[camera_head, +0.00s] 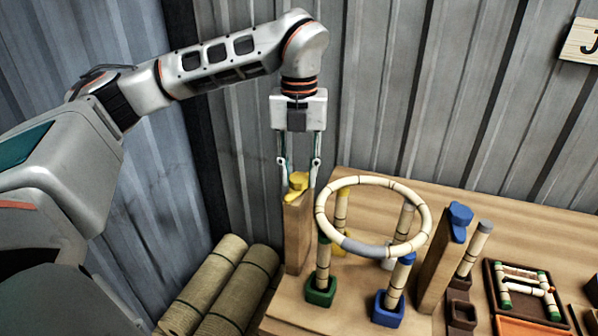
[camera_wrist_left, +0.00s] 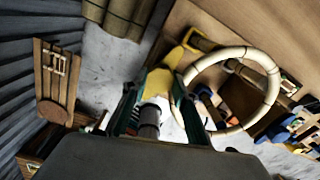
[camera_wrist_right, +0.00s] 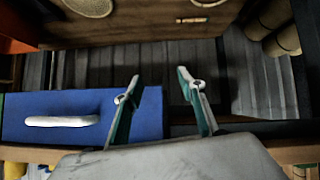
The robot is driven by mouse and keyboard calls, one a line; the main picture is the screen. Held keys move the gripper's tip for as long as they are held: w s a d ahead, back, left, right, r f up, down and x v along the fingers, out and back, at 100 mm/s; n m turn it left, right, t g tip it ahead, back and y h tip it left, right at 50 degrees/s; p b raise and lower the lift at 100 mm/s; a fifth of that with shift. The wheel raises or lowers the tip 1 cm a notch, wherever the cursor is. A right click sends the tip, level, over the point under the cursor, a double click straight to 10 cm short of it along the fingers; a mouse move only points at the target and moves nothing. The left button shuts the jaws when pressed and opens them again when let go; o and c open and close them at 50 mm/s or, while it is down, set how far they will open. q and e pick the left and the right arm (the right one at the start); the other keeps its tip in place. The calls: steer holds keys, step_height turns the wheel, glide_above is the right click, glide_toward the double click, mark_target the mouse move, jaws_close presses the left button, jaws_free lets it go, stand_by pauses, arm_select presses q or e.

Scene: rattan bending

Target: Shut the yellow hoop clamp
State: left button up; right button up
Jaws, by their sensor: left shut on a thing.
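The yellow hoop clamp (camera_head: 297,187) sits on top of a wooden post (camera_head: 298,235) at the left of the table. My left gripper (camera_head: 298,170) points down from above, its fingers on either side of the yellow clamp and shut on it. The left wrist view also shows the yellow clamp (camera_wrist_left: 162,78) between the fingers. The pale hoop (camera_head: 425,215), with a grey section at its front, rests on upright pegs just right of the post. Whether the clamp touches the hoop cannot be told. My right gripper (camera_wrist_right: 157,80) is open and empty in the right wrist view.
A blue clamp (camera_head: 460,214) tops another wooden post (camera_head: 441,268) right of the hoop. Green (camera_head: 320,291) and blue (camera_head: 388,309) peg bases stand in front. A tray with small pieces (camera_head: 491,268) lies further right. Rattan rolls (camera_head: 205,285) lie left of the table. A corrugated wall stands behind.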

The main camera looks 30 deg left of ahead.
mark_target(299, 177)
arm_select(q)
steer(key=m, duration=1.2)
steer(key=shift+m, duration=2.2)
steer(key=o, duration=1.1)
step_height(299, 177, up, 12)
